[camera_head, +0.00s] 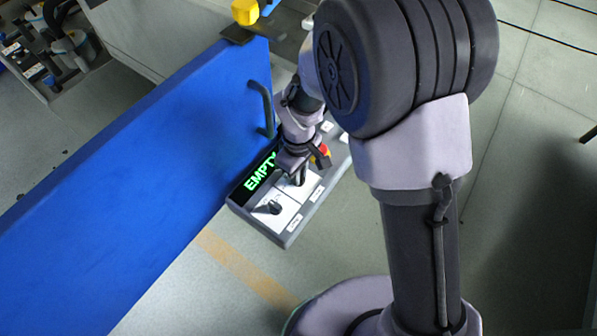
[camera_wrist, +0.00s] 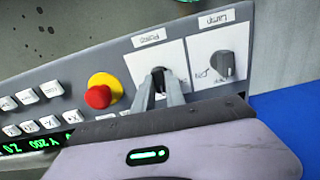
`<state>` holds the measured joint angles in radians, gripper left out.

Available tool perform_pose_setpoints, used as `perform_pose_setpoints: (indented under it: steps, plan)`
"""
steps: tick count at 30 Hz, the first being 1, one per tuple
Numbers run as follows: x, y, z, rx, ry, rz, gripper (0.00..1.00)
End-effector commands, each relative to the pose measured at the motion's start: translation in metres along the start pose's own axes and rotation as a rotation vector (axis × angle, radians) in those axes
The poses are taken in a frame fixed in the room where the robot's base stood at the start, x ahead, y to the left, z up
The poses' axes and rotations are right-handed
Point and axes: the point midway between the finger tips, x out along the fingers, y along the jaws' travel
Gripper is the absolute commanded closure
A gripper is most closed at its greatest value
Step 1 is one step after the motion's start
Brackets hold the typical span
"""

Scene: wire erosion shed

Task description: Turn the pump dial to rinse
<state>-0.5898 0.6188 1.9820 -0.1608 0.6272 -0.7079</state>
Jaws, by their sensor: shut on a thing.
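The control panel (camera_head: 287,237) lies beside the blue cabinet, with a green "EMPTY" display (camera_head: 262,172). My gripper (camera_head: 298,181) reaches down to it. In the wrist view, the dark pump dial (camera_wrist: 158,75) sits on a white plate under a label that reads like "Pump". The fingers of my gripper (camera_wrist: 160,88) stand on both sides of this dial and are shut on it. They hide part of the dial and its lower markings, so I cannot read its setting. The lamp dial (camera_wrist: 223,66) is beside it, apart from the fingers, and also shows in the head view (camera_head: 272,208).
A red stop button (camera_wrist: 98,97) on a yellow collar is close to the fingers on the left. Several white keys (camera_wrist: 28,96) lie further left. The blue cabinet (camera_head: 130,190) with a dark handle (camera_head: 262,105) borders the panel. Open floor lies in front.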

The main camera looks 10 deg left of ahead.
Motion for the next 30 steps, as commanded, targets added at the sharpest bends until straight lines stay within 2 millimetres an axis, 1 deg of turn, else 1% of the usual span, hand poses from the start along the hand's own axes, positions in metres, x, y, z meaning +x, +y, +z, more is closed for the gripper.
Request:
perform_pose_setpoints:
  steps: [5,21,30]
  plan:
    - [0.0,0.0001,-0.0001,0.097,0.0,0.0,1.0]
    - [0.0006,0.0002,-0.0003,0.585,0.001,0.0,1.0]
    - [0.0003,0.0001,-0.0003,0.796,0.001,0.0,1.0]
